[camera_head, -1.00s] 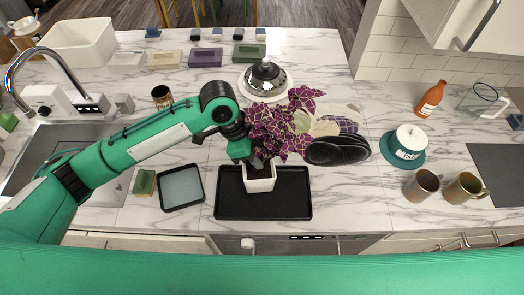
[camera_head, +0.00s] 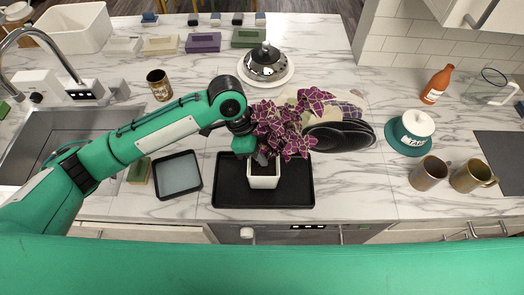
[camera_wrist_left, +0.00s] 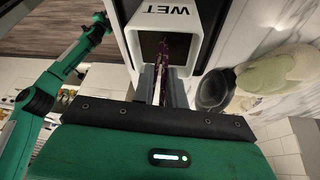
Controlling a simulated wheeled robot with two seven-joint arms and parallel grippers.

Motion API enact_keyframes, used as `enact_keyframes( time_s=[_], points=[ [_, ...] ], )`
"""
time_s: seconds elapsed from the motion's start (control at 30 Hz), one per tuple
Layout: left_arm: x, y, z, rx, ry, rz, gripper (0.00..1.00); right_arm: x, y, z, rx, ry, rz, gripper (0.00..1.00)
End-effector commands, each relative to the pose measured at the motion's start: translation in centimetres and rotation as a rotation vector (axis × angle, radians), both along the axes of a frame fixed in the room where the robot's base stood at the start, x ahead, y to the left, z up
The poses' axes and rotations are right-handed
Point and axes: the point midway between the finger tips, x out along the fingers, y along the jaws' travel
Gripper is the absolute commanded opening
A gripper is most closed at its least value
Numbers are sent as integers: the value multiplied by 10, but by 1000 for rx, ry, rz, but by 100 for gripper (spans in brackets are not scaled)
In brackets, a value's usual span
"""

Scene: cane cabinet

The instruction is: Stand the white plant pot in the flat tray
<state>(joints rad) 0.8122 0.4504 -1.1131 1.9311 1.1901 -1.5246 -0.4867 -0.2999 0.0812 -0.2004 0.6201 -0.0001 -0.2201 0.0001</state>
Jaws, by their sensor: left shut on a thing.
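The white plant pot (camera_head: 264,181), with a purple-leaved plant (camera_head: 282,128), is upright over the middle of the large flat black tray (camera_head: 297,190). I cannot tell whether its base touches the tray. In the left wrist view the pot (camera_wrist_left: 137,55) shows dark soil and the letters WET on one side, with the black tray (camera_wrist_left: 211,40) behind it. My left gripper (camera_head: 256,156) is at the pot's back rim, partly hidden by leaves. In the wrist view its fingers (camera_wrist_left: 162,80) are shut on the pot's rim. My right gripper is not in view.
A smaller grey-lined tray (camera_head: 178,176) and a sponge (camera_head: 138,171) lie left of the black tray. Dark pans (camera_head: 338,136) lie close behind it on the right. A metal dome (camera_head: 265,63) stands behind the plant. Mugs (camera_head: 430,173) stand at right. Counter right of the tray is clear.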

Motion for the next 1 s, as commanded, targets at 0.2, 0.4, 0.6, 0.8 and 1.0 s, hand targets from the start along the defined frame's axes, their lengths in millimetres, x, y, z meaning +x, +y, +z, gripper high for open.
enact_keyframes(
  time_s=[0.2, 0.4, 0.6, 0.8, 1.0],
  points=[
    [0, 0, -6, -1, -2, 0, 0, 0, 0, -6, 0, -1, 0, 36],
    [0, 0, -5, -1, -2, 0, 0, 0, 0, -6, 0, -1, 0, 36],
    [0, 0, -6, -1, -2, 1, 0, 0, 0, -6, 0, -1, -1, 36],
    [0, 0, -10, -1, -1, 0, 0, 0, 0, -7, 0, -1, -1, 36],
    [0, 0, -14, -1, -1, 0, 0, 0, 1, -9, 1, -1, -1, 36]
  ],
)
